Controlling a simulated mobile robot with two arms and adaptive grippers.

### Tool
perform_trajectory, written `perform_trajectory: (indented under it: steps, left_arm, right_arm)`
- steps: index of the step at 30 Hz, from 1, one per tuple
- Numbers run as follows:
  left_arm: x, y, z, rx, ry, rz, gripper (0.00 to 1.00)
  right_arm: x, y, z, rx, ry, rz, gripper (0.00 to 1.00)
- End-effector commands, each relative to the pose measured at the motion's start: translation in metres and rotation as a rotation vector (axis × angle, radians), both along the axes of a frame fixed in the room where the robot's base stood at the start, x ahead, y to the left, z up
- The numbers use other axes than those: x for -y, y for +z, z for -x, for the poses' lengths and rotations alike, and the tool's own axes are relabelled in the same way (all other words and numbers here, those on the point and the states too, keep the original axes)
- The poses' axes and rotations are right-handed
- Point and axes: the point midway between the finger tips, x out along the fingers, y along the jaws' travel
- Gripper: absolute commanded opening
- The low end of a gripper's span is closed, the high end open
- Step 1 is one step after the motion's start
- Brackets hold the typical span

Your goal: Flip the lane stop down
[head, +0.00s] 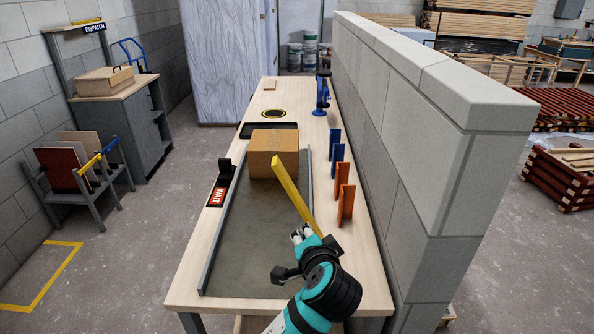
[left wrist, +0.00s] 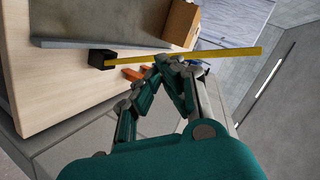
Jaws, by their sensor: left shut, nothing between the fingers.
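The lane stop is a yellow bar (head: 294,196), raised and slanting up over the lane (head: 248,245). In the left wrist view the bar (left wrist: 215,54) runs from a black block (left wrist: 103,59) at the lane's side rail. My left gripper (head: 302,233) is shut and empty beside the bar's lower part. In the left wrist view its fingertips (left wrist: 171,62) are close to the bar; I cannot tell whether they touch it. A black bracket (head: 226,168) and a red WAIT sign (head: 217,197) are at the lane's left side. My right gripper is not in view.
A cardboard box (head: 274,150) sits in the lane beyond the bar. Orange plates (head: 346,204) and blue plates (head: 335,144) stand along the right of the table (head: 186,275). A grey block wall (head: 392,150) rises close on the right. The near lane is clear.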

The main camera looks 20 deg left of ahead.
Motion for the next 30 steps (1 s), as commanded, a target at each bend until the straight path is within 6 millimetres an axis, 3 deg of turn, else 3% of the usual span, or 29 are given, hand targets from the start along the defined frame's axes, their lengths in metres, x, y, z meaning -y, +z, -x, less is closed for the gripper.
perform_trajectory:
  steps: [1, 3, 6, 9, 23, 30]
  left_arm:
    - [0.007, 0.027, -0.013, 0.057, -0.002, -0.058, 0.0]
    - [0.015, 0.056, -0.024, 0.12, 0.002, -0.129, 0.0]
    - [0.022, 0.087, -0.033, 0.184, 0.01, -0.202, 0.0]
    - [0.027, 0.104, -0.037, 0.22, 0.016, -0.242, 0.0]
    - [0.026, 0.11, -0.041, 0.231, 0.019, -0.256, 0.0]
    - [0.008, 0.109, -0.071, 0.23, 0.02, -0.26, 0.0]
  right_arm:
    - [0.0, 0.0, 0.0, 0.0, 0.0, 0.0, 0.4]
    - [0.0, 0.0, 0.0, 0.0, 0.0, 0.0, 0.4]
    - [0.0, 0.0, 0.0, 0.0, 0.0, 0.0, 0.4]
    - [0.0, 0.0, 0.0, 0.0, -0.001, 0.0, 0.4]
    - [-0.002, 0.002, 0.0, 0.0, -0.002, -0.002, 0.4]
    - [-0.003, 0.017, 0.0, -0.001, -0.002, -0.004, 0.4]
